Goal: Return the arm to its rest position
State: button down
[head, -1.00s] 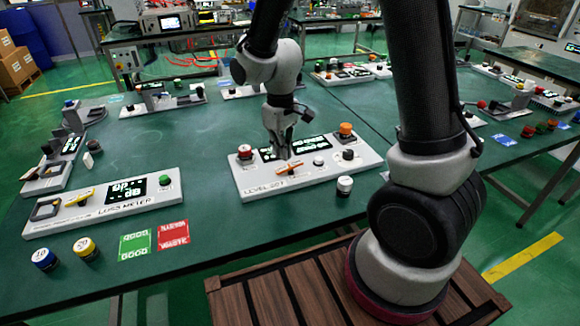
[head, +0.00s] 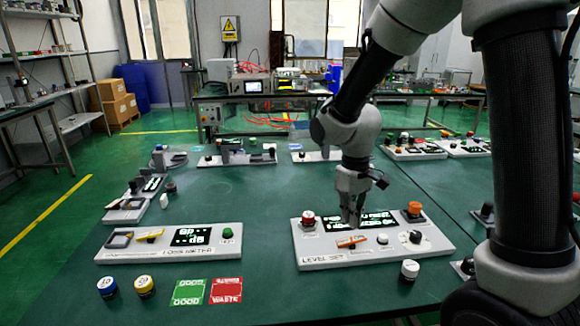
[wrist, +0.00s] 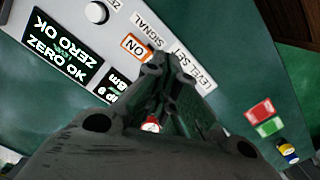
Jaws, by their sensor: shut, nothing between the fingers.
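My gripper (head: 351,222) is shut and empty. In the head view it points down over the LEVEL SET panel (head: 322,262), in front of that panel's black display. In the wrist view the shut fingers (wrist: 165,75) cover part of the same panel, near an orange-framed ON switch (wrist: 135,46). I cannot tell whether the fingertips touch the panel. My arm reaches in from the upper right of the head view.
The LOSS METER panel (head: 135,254) lies to the left. A white-topped cap (head: 410,270) stands in front.

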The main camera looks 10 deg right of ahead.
jog(key=s+d+r+m+t, duration=0.5)
jog(key=s+d+r, duration=0.9)
jog(key=s+r, duration=0.3)
jog(key=shift+s+d+r+m, duration=0.15)
jog(key=shift+s+r+m, duration=0.15)
jog(key=shift+r, duration=0.35)
